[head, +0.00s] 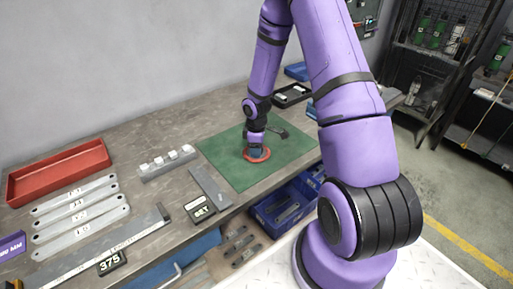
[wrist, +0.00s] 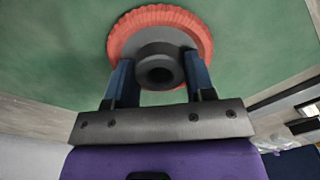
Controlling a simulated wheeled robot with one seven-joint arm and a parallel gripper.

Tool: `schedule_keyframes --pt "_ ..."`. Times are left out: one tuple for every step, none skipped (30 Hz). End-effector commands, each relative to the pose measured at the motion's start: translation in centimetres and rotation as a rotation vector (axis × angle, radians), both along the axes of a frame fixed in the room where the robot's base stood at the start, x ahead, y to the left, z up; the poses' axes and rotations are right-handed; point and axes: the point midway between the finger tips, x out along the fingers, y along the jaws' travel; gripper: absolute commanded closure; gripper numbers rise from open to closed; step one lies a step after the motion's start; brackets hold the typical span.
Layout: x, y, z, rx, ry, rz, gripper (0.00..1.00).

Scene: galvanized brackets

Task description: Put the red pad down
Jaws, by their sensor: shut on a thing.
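The red pad (wrist: 194,22) is a round disc with a ribbed red rim and a dark grey hub. My gripper (wrist: 158,78) is shut on its hub, with one blue finger at each side. In the head view the red pad (head: 258,156) is low over or on the green mat (head: 226,150), near the mat's middle. I cannot tell whether it touches the mat. My gripper (head: 255,148) is above it there, and the arm hides part of the mat's right side.
A dark tool (head: 279,133) lies on the mat just right of the pad. A flat grey bar (head: 209,188) lies by the mat's left edge. A black tray (head: 291,95) stands behind. Blue bins (head: 268,217) sit below the bench front. Mat around the pad is mostly clear.

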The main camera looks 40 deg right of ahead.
Motion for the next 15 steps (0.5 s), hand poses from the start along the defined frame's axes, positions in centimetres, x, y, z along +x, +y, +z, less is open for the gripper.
schedule_keyframes --pt "0.0 0.0 0.02 0.0 0.0 0.0 0.73" --pt "0.0 0.0 0.02 0.0 0.0 0.0 0.73" --pt "0.0 0.0 -0.01 0.0 0.0 0.0 0.73" --pt "-0.01 0.01 -0.06 0.0 0.0 0.0 0.73" --pt "-0.01 0.01 -0.14 0.001 0.001 0.0 0.73" --pt "-0.02 0.03 -0.26 0.001 0.001 0.001 0.73" --pt "-0.02 0.03 -0.3 0.001 0.001 0.001 0.48" --pt "-0.02 0.03 -0.27 0.001 0.001 0.001 0.41" --pt "-0.01 0.02 -0.26 0.001 0.001 0.001 0.32" --pt "-0.01 0.01 -0.26 0.001 0.001 0.001 0.25" --pt "-0.01 0.01 -0.26 0.001 0.001 0.0 0.25" --pt "-0.01 0.01 -0.26 0.001 0.001 0.0 0.25" --pt "-0.01 0.01 -0.26 0.001 0.001 0.0 0.25" --pt "-0.02 0.01 -0.25 0.001 0.001 0.0 0.25" --pt "-0.01 0.01 -0.25 0.0 0.0 0.0 0.25"
